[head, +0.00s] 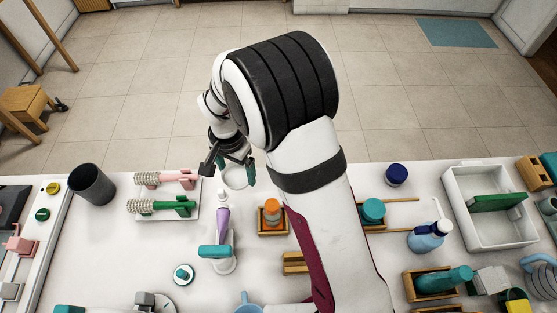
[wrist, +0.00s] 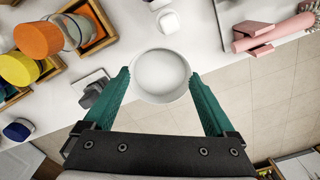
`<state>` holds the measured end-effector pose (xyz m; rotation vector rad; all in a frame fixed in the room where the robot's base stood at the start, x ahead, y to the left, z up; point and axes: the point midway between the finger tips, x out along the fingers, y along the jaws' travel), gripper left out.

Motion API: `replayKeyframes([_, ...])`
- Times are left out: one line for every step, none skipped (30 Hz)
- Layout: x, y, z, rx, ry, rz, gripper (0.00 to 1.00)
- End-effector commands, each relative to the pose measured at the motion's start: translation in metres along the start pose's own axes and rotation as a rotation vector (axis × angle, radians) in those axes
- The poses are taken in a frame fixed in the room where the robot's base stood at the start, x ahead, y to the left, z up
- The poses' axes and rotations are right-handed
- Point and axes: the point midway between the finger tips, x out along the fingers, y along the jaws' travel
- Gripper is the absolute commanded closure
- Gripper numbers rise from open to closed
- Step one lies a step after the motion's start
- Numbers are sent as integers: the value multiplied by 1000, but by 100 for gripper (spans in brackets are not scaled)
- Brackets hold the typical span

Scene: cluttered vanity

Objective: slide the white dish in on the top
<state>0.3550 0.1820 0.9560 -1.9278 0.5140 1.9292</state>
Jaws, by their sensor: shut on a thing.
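The white dish (head: 235,178) is small, round and shallow. It is at the far edge of the white vanity top (head: 340,190) in the head view. My gripper (head: 233,171) is shut on it from the far side. In the wrist view the dish (wrist: 160,72) lies between the two green fingers of my gripper (wrist: 160,77), which touch its sides, and its inside looks empty. I cannot tell whether the dish rests on the top or hangs just above it.
A purple bottle (head: 222,222) with a white cap stands just nearer than the dish. A tray (head: 155,212) with pink and green brushes lies to the left. A wooden box (head: 273,230) with an orange-lidded jar stands to the right. A dark cup (head: 92,185) is at far left.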

Motion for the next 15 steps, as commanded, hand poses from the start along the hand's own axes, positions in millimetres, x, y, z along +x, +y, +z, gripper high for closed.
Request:
replayKeyframes([4, -9, 8, -45, 0, 1, 64])
replayKeyframes([6, -13, 12, -65, 0, 1, 64])
replayKeyframes([8, -18, 16, -88, 0, 0, 64])
replayKeyframes([9, -20, 18, -101, 0, 0, 64])
replayKeyframes([10, -22, 20, -112, 0, 0, 64])
replayKeyframes([11, -24, 22, -122, 0, 0, 64])
replayKeyframes([12, -25, 23, -127, -1, 0, 64])
replayKeyframes([12, -26, 23, -130, -1, 0, 64])
replayKeyframes([12, -26, 24, -131, -1, 0, 64])
replayKeyframes([12, -26, 24, -131, -1, 0, 64])
replayKeyframes([12, -26, 24, -131, -1, 1, 64])
replayKeyframes([12, -26, 24, -130, -1, 1, 64])
replayKeyframes([12, -26, 24, -130, -1, 1, 64])
replayKeyframes([12, -26, 24, -130, -1, 1, 64])
replayKeyframes([12, -25, 24, -129, -1, 1, 64])
